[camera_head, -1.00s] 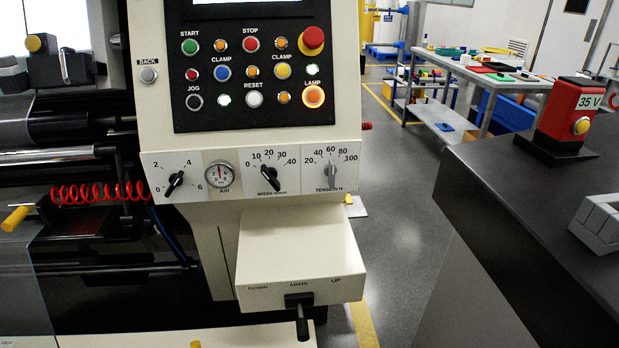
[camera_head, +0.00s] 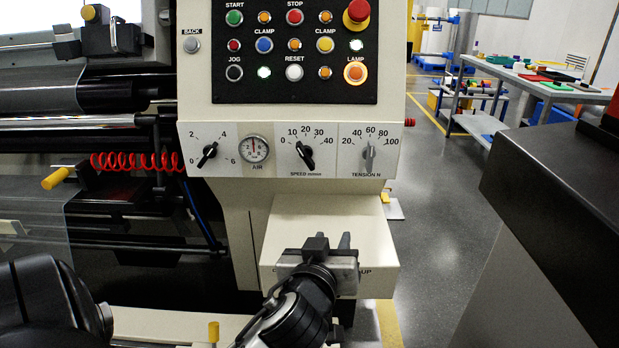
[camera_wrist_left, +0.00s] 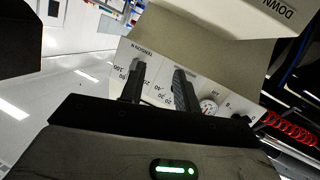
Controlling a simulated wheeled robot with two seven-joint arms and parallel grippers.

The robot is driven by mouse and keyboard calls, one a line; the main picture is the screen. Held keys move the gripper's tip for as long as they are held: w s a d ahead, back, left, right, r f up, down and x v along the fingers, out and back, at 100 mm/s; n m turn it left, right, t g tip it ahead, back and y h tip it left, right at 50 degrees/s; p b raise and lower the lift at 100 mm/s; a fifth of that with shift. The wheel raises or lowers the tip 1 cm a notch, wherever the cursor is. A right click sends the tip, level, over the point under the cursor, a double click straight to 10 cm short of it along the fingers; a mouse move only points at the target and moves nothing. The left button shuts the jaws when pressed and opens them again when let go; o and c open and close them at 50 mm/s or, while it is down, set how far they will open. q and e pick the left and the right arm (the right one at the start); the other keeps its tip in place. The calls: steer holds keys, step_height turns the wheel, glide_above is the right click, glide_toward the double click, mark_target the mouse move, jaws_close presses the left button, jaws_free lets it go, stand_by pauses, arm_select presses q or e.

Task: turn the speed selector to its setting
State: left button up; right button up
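The speed selector (camera_head: 305,155) is a black knob on the white panel strip, under a scale from 0 to 40. It leans to the upper left, roughly toward the 10 mark; its exact reading is too small to tell. My left gripper (camera_head: 331,242) is in front of the lower white box, below the selector and slightly right of it in the picture. Its two fingers point up at the panel and stand apart, with nothing between them. In the left wrist view the open fingers (camera_wrist_left: 157,90) overlap the upside-down dial panel; the selector is not clear there. My right gripper is not in view.
The grey tension knob (camera_head: 369,158) is right of the selector, the air gauge (camera_head: 254,149) and another black knob (camera_head: 207,154) left. Lit push buttons and a red emergency stop (camera_head: 357,14) are above. A dark-topped counter (camera_head: 560,180) stands at right, with open floor between.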

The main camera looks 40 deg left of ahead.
mark_target(304, 158)
arm_select(q)
steer(key=s+a+r+n+y+b, duration=0.1)
steer(key=s+a+r+n+y, duration=0.1)
steer(key=a+r+n+y, duration=0.4)
steer(key=shift+n+h, duration=0.3)
steer(key=shift+h, duration=0.2)
steer(key=p+x, duration=0.1)
steer(key=x, duration=0.6)
steer(key=p+x, duration=0.1)
steer(key=x, duration=0.7)
steer(key=shift+w+d+r+p, duration=0.2)
steer(key=shift+d+r+p, duration=0.05)
steer(key=shift+d+p, duration=0.05)
jaws_close()
